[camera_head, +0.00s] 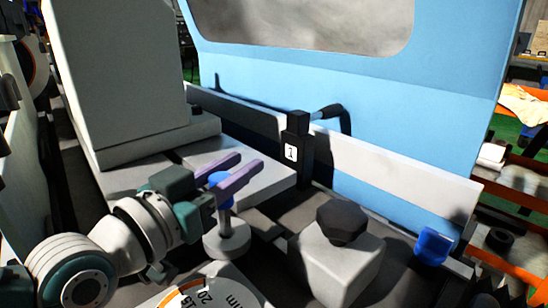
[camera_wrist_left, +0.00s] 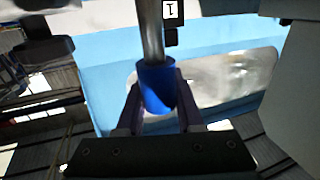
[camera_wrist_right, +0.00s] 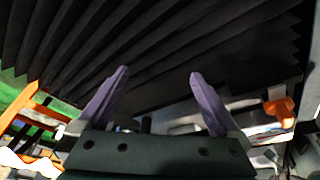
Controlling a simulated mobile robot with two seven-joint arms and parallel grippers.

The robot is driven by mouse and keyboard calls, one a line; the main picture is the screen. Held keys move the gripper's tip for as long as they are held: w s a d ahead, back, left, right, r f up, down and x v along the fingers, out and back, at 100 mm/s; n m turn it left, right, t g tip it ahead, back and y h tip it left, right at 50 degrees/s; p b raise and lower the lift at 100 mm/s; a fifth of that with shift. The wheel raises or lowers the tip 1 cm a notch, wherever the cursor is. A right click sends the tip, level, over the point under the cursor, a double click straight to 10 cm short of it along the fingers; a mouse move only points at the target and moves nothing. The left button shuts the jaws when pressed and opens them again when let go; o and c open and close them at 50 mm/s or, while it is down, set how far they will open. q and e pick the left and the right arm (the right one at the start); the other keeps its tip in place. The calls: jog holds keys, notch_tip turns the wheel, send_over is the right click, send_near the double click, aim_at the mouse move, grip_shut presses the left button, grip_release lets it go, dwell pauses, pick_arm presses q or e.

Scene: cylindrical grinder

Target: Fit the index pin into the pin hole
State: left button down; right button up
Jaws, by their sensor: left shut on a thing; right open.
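The index pin has a blue grip (camera_head: 221,181) and a bare metal shaft (camera_wrist_left: 152,38). My left gripper (camera_head: 248,163) is shut on the blue grip, which also shows between its purple fingers in the left wrist view (camera_wrist_left: 157,88). In the head view the pin stands roughly upright over a round grey stepped boss (camera_head: 227,243). I cannot tell whether the pin touches the boss or is in it, and no pin hole can be made out. My right gripper (camera_wrist_right: 155,92) is open and empty in the right wrist view; it is outside the head view.
A grey block with a black knob (camera_head: 341,221) stands right of the boss. A graduated dial (camera_head: 225,290) lies in front. A black post with a lever (camera_head: 298,145) stands behind, before the blue panel (camera_head: 400,110). Black bellows (camera_wrist_right: 150,45) are close to my right gripper.

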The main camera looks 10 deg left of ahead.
pick_arm(q)
jog(key=shift+f+b, duration=0.55)
jog(key=shift+f, duration=0.15)
pick_arm(e)
jog(key=shift+f, duration=0.65)
pick_arm(q)
jog(key=shift+c, duration=2.4)
grip_release()
pick_arm(e)
jog(key=shift+r, duration=0.1)
